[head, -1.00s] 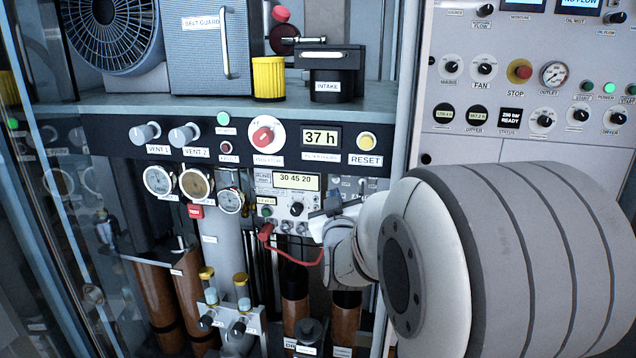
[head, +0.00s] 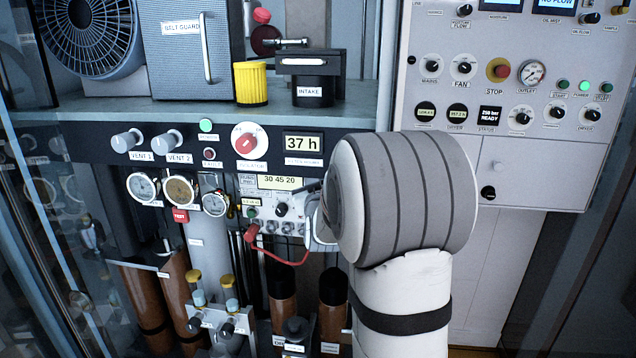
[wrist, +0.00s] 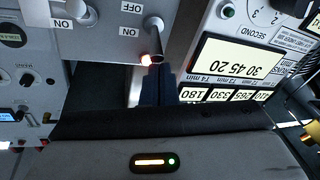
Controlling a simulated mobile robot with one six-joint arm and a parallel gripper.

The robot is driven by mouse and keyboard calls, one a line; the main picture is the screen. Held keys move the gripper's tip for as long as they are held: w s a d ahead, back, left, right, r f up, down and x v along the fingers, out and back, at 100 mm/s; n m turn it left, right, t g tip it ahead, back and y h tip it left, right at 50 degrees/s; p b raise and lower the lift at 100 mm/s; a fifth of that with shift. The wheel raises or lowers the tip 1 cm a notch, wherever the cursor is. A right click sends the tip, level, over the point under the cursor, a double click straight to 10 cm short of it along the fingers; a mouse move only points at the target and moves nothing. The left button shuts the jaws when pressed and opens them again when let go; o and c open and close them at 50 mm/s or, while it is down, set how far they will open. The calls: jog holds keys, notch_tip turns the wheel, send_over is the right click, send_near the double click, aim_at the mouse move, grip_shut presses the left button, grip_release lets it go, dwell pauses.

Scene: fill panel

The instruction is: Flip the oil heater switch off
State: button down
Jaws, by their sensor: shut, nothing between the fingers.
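In the wrist view, upside down, a metal toggle switch (wrist: 153,26) stands on a grey panel beside OFF and ON labels. A small lit lamp (wrist: 147,60) is close to it. No oil heater name is readable here, and I cannot tell which way the lever is set. My gripper (wrist: 158,72) is shut and empty, its dark fingertips very near the lamp and lever; I cannot tell whether they touch. In the head view my gripper (head: 313,188) is mostly hidden by my arm, which also covers the switch area.
A second toggle (wrist: 85,15) with an ON label is beside the first. A timer panel (head: 280,182) reading 30 45 20 adjoins the fingers.

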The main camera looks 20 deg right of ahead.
jog(key=shift+w+d, duration=0.1)
jog(key=shift+w, duration=0.2)
jog(key=shift+s+f+b, duration=0.1)
jog(key=shift+f+b, duration=0.1)
jog(key=shift+b, duration=0.4)
